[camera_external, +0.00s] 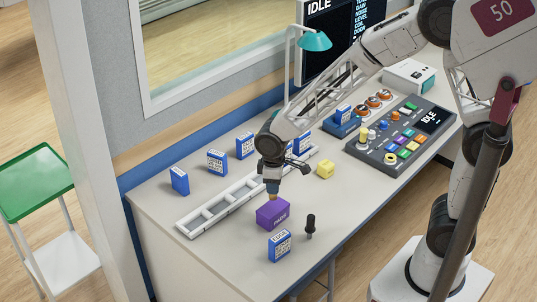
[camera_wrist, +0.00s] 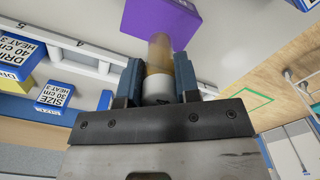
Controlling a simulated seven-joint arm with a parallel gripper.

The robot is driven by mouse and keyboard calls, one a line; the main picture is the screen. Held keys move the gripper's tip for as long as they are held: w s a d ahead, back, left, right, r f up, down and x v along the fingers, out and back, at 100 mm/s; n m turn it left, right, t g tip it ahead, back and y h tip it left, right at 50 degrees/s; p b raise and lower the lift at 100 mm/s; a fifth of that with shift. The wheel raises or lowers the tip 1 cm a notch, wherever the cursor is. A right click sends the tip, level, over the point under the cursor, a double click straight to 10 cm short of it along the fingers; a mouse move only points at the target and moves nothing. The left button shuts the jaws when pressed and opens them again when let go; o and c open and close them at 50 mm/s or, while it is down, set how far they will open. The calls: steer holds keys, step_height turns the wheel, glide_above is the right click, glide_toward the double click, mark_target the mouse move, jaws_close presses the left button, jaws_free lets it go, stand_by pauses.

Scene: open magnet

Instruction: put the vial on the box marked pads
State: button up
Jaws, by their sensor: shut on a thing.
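The purple box marked pads (camera_external: 273,213) stands on the white desk, near its front edge. My gripper (camera_external: 272,183) is directly above the box, pointing down. In the wrist view my gripper (camera_wrist: 158,85) is shut on the vial (camera_wrist: 159,60), an amber tube with a white cap end between the blue-grey fingers. The vial's far end meets or overlaps the purple box (camera_wrist: 165,20) in the wrist view; I cannot tell for sure whether it touches. In the external view only a small amber end of the vial (camera_external: 272,196) shows below the fingers.
Blue boxes stand near: one (camera_external: 280,245) in front of the purple box, others (camera_external: 217,162) behind the white slotted rack (camera_external: 215,208). A button console (camera_external: 405,130) lies farther right.

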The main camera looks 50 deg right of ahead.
steer(key=shift+f, duration=1.75)
steer(key=shift+f, duration=0.15)
steer(key=o, duration=0.9)
steer(key=shift+o, duration=0.2)
steer(key=shift+r, duration=0.2)
step_height(320, 180, up, 12)
